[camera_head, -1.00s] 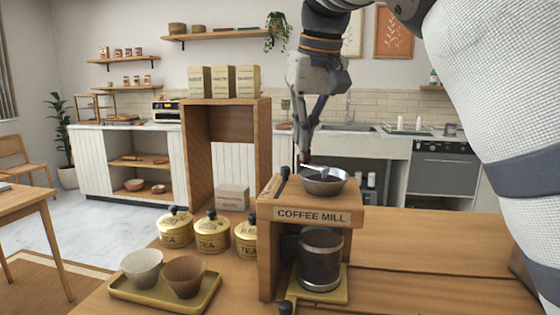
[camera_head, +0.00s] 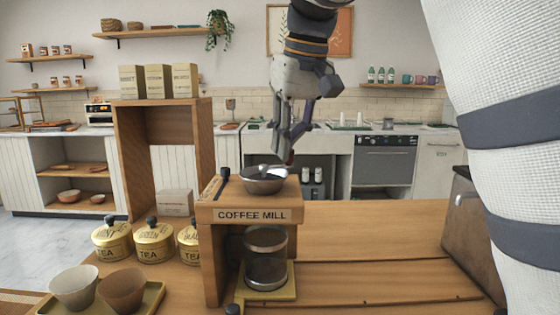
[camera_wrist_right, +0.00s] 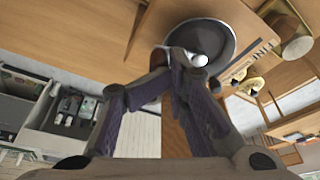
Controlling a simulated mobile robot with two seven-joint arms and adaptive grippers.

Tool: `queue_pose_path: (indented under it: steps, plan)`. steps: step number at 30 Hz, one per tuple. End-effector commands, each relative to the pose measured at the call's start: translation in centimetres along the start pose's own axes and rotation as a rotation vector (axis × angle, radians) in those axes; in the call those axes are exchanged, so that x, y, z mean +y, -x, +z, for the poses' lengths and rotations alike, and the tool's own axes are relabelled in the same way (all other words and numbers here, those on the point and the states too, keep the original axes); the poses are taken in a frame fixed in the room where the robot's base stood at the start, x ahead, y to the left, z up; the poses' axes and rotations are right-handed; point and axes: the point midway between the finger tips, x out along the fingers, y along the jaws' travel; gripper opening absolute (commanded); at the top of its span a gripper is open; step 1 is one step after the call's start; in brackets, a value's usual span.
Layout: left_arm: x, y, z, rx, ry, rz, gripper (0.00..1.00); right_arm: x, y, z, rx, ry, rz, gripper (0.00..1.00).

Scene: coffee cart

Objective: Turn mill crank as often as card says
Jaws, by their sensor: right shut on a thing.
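The wooden coffee mill (camera_head: 250,214) stands on the counter with a round metal bowl (camera_head: 263,186) on top. The crank shows as a short pale arm (camera_head: 258,169) over the bowl; its hub (camera_wrist_right: 200,59) is a light knob in the right wrist view. My right gripper (camera_head: 288,155) points down at the bowl's back right rim, its fingertips (camera_wrist_right: 168,58) together, shut on the crank's end, which they mostly hide. A dark glass jar (camera_head: 266,262) stands inside the mill on a yellow base. I cannot make out a card. My left gripper is not in view.
Several gold tea tins (camera_head: 154,244) stand left of the mill. A yellow tray (camera_head: 152,300) with two cups is at the front left. A wooden shelf unit (camera_head: 128,160) carries boxes. The counter right of the mill is clear up to a metal box (camera_head: 470,235).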

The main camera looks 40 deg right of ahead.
Motion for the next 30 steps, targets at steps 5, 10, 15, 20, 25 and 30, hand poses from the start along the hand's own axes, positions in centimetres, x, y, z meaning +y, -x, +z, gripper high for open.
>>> queue_pose_path:
  steps: [5,10,15,20,25,30]
  plan:
    - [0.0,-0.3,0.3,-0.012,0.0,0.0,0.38,-0.4,-0.7,1.6,-0.03,-0.002,0.003,0.0]
    - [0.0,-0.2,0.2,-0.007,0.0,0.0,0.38,-0.4,-0.4,1.5,-0.022,-0.002,0.001,0.0]
    - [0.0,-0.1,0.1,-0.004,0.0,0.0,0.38,-0.6,0.1,1.8,-0.016,-0.003,0.003,0.0]
    - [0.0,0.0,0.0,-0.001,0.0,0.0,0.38,-1.2,1.0,2.5,-0.009,-0.002,0.003,0.0]
    - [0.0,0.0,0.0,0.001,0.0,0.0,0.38,-1.4,1.2,2.7,-0.005,-0.003,0.0,0.0]
    - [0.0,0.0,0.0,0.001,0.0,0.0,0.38,-1.5,1.3,2.7,-0.003,-0.002,0.001,0.0]
